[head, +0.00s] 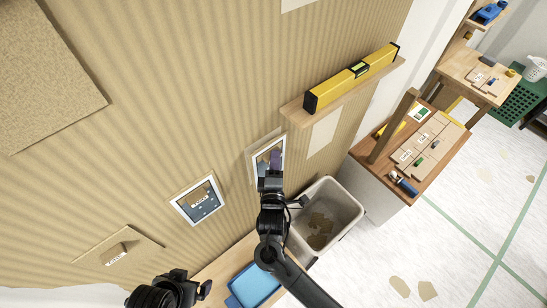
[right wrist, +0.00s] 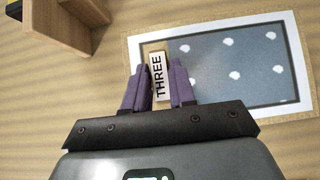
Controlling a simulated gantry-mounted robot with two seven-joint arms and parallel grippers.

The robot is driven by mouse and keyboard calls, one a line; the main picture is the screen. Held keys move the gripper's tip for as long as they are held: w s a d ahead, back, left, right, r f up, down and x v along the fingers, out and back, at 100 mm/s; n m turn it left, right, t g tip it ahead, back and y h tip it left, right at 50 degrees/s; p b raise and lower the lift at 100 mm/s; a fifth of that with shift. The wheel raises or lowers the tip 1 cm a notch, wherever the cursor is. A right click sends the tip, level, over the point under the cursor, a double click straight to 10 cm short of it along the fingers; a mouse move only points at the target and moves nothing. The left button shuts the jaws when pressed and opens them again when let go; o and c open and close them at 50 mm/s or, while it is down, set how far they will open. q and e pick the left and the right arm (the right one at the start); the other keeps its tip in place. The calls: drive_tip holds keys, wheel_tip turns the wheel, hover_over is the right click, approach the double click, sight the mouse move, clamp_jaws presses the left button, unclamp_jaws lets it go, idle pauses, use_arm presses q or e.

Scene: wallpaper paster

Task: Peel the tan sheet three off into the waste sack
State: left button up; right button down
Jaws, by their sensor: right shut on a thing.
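My right gripper (head: 272,163) is at the wall, over a white-edged blue-grey panel with a tan border (head: 258,162). In the right wrist view, its purple fingers (right wrist: 160,72) are shut on a pale tab marked THREE (right wrist: 157,65). The tab lies at the left end of the white-edged panel (right wrist: 235,75) with white spots. How much tan sheet hangs on the tab is hard to tell. The waste sack (head: 348,208) is a pale open container below right, with tan scraps (head: 319,232) inside. My left gripper (head: 190,287) is at the lower edge; its jaws are unclear.
A yellow level (head: 350,77) lies on a wooden ledge (head: 293,112) above the right gripper. Another white-edged panel (head: 197,203) and a labelled tan sheet (head: 118,250) are on the wall to the left. A blue tray (head: 254,286) sits below. Tan scraps (head: 400,287) lie on the floor.

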drive_tip(key=shift+s+d+p, duration=0.4)
drive_tip(key=shift+s+p, duration=0.1)
drive_tip(key=shift+p, duration=0.05)
drive_tip(key=shift+s+d+p, duration=0.25)
drive_tip(key=shift+s+p, duration=0.05)
drive_tip(key=shift+p, duration=0.05)
drive_tip(key=shift+s+d, duration=0.1)
drive_tip(key=shift+s, duration=0.05)
drive_tip(key=s+d+p, duration=0.1)
drive_tip(key=s+d, duration=0.3)
drive_tip(key=s, duration=0.1)
drive_tip(key=shift+s+d+p, duration=0.2)
drive_tip(key=shift+s+p, duration=0.05)
drive_tip(key=shift+p, duration=0.1)
idle(0.5)
idle(0.6)
